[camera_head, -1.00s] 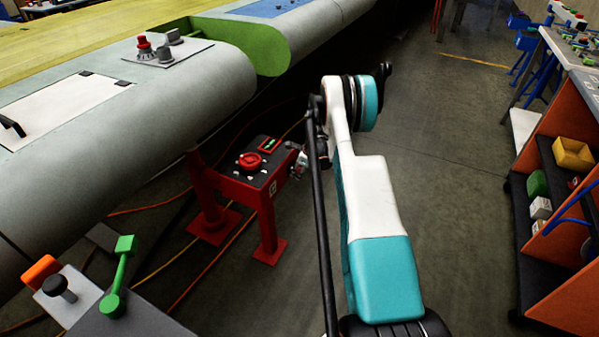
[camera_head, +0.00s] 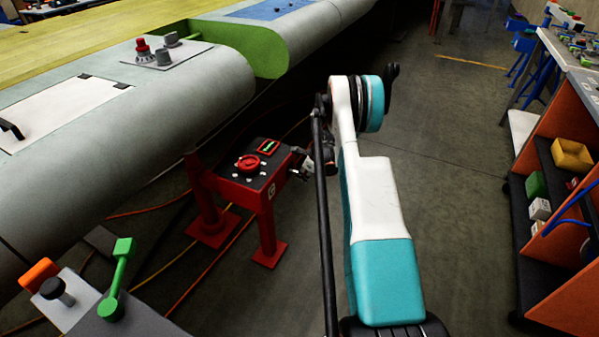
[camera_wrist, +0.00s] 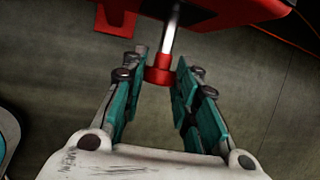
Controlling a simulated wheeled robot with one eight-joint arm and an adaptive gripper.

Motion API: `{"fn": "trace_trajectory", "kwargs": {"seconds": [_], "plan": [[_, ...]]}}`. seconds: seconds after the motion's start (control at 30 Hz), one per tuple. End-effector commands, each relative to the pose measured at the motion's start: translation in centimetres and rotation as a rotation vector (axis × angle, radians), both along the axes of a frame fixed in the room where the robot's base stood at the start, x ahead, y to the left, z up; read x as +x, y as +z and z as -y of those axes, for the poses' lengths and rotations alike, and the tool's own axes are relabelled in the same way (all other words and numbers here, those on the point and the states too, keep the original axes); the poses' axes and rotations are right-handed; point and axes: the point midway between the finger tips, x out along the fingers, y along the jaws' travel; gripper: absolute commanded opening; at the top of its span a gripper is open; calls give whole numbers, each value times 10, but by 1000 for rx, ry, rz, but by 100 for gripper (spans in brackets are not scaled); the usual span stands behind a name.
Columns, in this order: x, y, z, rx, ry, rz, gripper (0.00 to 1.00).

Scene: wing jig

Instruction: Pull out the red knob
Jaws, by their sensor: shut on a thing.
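A red knob (camera_wrist: 158,76) on a bright metal shaft (camera_wrist: 171,36) shows in the wrist view. The shaft sticks out from the side of a red stand (camera_wrist: 225,12). My gripper (camera_wrist: 157,72) is shut on the knob, with its teal fingers on both sides of it. In the head view my gripper (camera_head: 305,164) is at the right side of the red stand (camera_head: 232,190); the gripped knob cannot be made out there.
The stand's dark top carries a round red dial (camera_head: 248,162) and a green display (camera_head: 268,146). The wing (camera_head: 150,120) lies to the left, with another red knob (camera_head: 142,45) on it. An orange shelf (camera_head: 565,230) is at the right.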

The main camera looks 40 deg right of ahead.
Motion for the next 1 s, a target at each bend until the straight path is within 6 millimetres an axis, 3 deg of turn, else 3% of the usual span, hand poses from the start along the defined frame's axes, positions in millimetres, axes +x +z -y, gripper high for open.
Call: {"fn": "trace_trajectory", "kwargs": {"seconds": [0.23,0.27,0.33,0.37,0.77,1.0], "plan": [[-5,-1,2,-1,-1,-7,0],[-5,-1,2,-1,-1,-7,30],[-5,-1,2,-1,-1,-7,46],[-5,-1,2,-1,-1,-7,48],[-5,3,2,-1,-1,-5,48],[-19,32,1,-1,-1,-5,48]]}}
